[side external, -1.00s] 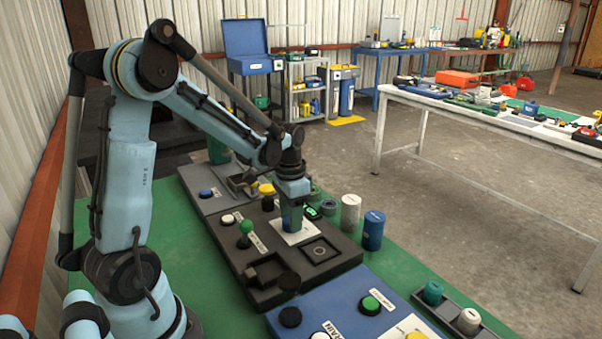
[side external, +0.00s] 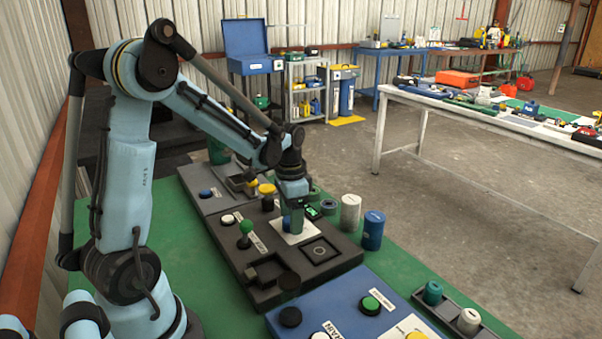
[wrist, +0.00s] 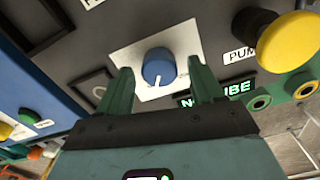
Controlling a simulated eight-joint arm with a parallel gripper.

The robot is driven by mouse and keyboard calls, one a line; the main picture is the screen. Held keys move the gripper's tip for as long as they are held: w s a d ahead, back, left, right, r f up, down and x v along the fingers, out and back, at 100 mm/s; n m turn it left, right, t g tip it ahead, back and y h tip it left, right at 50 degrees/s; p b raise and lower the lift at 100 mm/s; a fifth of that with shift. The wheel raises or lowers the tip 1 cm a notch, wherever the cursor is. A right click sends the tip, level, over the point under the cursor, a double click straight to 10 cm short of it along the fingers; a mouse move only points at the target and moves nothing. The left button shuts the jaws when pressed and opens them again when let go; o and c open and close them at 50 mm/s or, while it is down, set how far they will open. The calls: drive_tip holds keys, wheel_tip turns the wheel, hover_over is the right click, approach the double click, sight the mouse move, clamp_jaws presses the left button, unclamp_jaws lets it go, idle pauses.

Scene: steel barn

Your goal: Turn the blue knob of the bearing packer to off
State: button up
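The blue knob (wrist: 158,68) is round with a white pointer line, on a square white plate (wrist: 185,36) of a dark control unit (side external: 275,277). In the wrist view the pointer faces the bottom edge, slightly left. My gripper (wrist: 160,75) is open, with one green finger on each side of the knob. A gap shows between knob and fingers, so it does not look clamped. I cannot read any off mark around the knob.
A yellow mushroom button (wrist: 285,38) stands beside a partly hidden label. A green-topped lever (side external: 246,227) and a blue panel (side external: 345,300) are nearby.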

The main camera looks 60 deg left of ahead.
drive_tip(key=shift+r, duration=0.15)
wheel_tip(320, 180, up, 12)
idle(0.7)
